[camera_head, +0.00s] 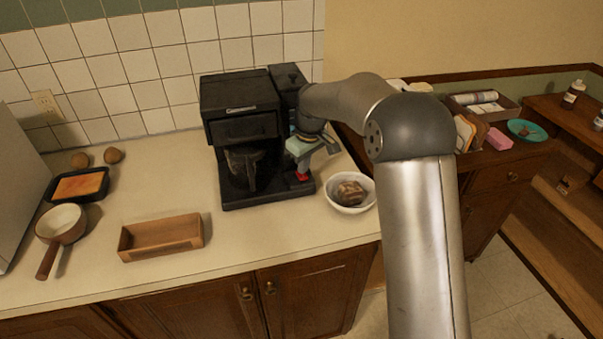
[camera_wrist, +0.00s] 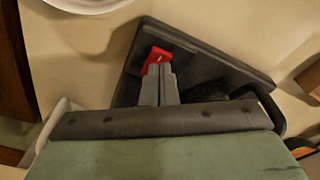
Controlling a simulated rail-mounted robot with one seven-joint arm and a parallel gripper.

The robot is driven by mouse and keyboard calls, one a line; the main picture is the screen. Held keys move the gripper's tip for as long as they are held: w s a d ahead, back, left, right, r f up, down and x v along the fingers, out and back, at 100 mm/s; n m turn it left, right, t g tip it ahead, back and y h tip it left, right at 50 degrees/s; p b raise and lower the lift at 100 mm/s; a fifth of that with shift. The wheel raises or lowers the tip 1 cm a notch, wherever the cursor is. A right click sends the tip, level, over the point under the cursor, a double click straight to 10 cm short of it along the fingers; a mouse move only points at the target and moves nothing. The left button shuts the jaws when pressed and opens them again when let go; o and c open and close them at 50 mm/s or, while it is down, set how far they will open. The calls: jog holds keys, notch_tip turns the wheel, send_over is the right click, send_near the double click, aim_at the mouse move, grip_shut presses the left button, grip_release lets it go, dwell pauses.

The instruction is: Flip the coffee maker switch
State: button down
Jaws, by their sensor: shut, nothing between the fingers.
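The black coffee maker (camera_head: 239,110) stands on the counter against the tiled wall, with a dark glass pot (camera_head: 243,168) inside it. Its red switch (camera_head: 302,177) is at the front right corner of the base. In the wrist view the red switch (camera_wrist: 172,57) lies right at my fingertips on the dark base (camera_wrist: 210,68). My gripper (camera_wrist: 158,72) is shut and empty, its fingers together and pointing down at the switch. In the head view my gripper (camera_head: 303,170) is just above the switch. I cannot tell whether the tips touch it.
A white bowl (camera_head: 337,204) with a brown item (camera_head: 350,193) stands close to the right of the coffee maker. A wooden box (camera_head: 160,237), a pan (camera_head: 62,224) and a black tray (camera_head: 52,193) are at the left. The counter between box and coffee maker is clear.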

aim_at(304, 177)
jog(key=shift+f+b, duration=0.6)
jog(key=shift+f, duration=0.3)
dwell(0.7)
jog(key=shift+r+p, duration=2.3)
jog(key=shift+r, duration=1.25)
